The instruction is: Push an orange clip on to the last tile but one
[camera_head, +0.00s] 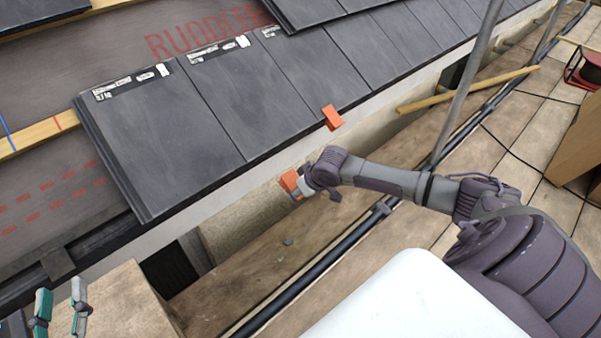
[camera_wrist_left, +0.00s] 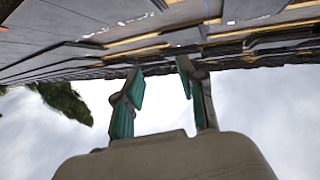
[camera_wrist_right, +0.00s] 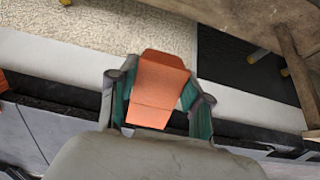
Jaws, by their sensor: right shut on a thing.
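My right gripper (camera_head: 302,183) is shut on an orange clip (camera_head: 291,183). It holds the clip just outside and below the lower edge of the last tile but one (camera_head: 235,95), apart from it in the head view. The right wrist view shows this clip (camera_wrist_right: 158,88) between both fingers. The last tile (camera_head: 155,130) lies at the left end of the row. Another orange clip (camera_head: 332,117) sits on the lower tile edge, near the joint right of the last tile but one. My left gripper (camera_head: 61,287) is open and empty at the lower left; its spread fingers (camera_wrist_left: 160,72) show in the left wrist view.
A grey scaffold pole (camera_head: 467,85) rises right of the roof. A dark pipe (camera_head: 330,257) runs along the wooden deck. A yellow board (camera_head: 465,88) lies near the wall. A cardboard box (camera_head: 580,145) and a red reel (camera_head: 585,68) stand at the right. Air outside the eave is free.

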